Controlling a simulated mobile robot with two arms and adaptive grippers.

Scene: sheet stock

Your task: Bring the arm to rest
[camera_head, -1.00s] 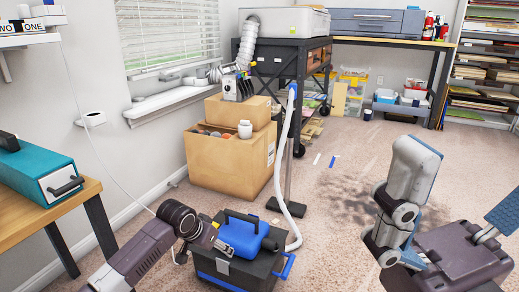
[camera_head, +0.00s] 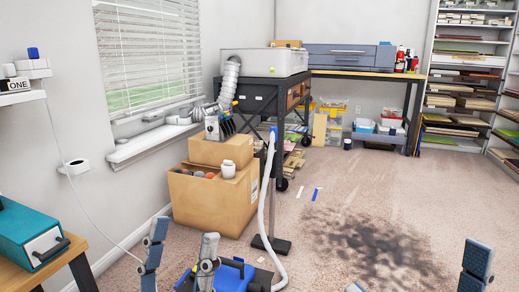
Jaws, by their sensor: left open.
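My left gripper (camera_head: 181,248) is at the bottom left of the head view. Its two fingers stand apart, with nothing held between them. It is in front of the blue-topped vacuum (camera_head: 236,272), overlapping it in the picture; I cannot tell whether they touch. My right gripper (camera_head: 415,275) shows only in part at the bottom right. One blue-grey finger stands at the right and a small tip shows at the bottom edge, far apart, with carpet between them. Its palm and arm are out of view.
A cardboard box (camera_head: 207,202) and a white hose (camera_head: 263,192) stand behind the vacuum. A bench with a teal case (camera_head: 28,240) is at the left. A black cart (camera_head: 250,98) stands farther back. Carpet with a dark stain (camera_head: 375,245) is clear at the right.

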